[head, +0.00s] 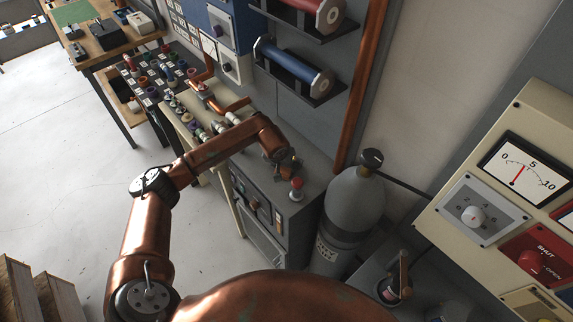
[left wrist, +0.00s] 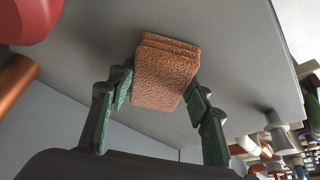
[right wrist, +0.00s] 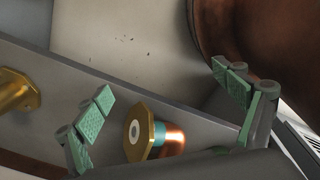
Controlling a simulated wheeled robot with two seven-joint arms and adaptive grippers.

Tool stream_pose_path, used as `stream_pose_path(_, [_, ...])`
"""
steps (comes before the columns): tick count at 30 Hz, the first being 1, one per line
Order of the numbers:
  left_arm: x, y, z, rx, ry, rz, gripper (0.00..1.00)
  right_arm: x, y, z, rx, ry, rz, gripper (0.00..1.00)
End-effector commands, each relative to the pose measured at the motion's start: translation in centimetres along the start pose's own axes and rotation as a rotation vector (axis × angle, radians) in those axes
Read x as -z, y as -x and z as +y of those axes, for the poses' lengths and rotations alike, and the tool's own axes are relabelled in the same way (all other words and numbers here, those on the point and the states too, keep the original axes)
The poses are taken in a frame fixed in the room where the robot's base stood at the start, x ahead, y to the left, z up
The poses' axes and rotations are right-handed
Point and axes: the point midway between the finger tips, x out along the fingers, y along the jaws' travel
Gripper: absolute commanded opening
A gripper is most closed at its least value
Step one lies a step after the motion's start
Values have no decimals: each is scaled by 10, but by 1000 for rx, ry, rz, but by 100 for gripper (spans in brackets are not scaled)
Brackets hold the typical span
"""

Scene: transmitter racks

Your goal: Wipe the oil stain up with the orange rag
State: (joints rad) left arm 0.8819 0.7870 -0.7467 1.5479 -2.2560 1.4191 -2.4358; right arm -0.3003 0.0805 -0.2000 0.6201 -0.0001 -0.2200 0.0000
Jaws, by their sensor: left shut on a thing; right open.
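The orange rag (left wrist: 165,72) is a folded, textured block in the left wrist view. My left gripper (left wrist: 158,88) is shut on it, with a green-padded finger at each side. The rag is over or against a grey cabinet surface; I cannot tell whether it touches. In the head view my left gripper (head: 284,160) is above the grey cabinet top, beside a red knob, and the rag is hard to make out there. My right gripper (right wrist: 165,95) is open and empty in the right wrist view; it does not show in the head view. I cannot make out the oil stain.
The red-topped knob (head: 296,187) stands on the grey cabinet (head: 262,205). A grey gas cylinder (head: 352,205) is to its right. Several small parts stand on the bench at left. A brass and copper fitting (right wrist: 150,132) is near my right fingers.

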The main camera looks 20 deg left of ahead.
Motion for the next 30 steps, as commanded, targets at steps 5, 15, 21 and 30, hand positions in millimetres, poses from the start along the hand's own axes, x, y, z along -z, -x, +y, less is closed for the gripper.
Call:
stream_pose_path(5, [3,-5,3,0,-1,-1,24,-2,-10,-1,0,0,-2,89])
stream_pose_path(15, [24,-17,18,0,-1,-2,24,-8,-33,-2,1,0,-9,89])
stream_pose_path(21, [29,-18,21,0,-1,-3,24,-9,-36,-2,2,0,-10,89])
stream_pose_path(30, [46,-26,33,0,-1,-3,24,-14,-54,-4,3,0,-15,89])
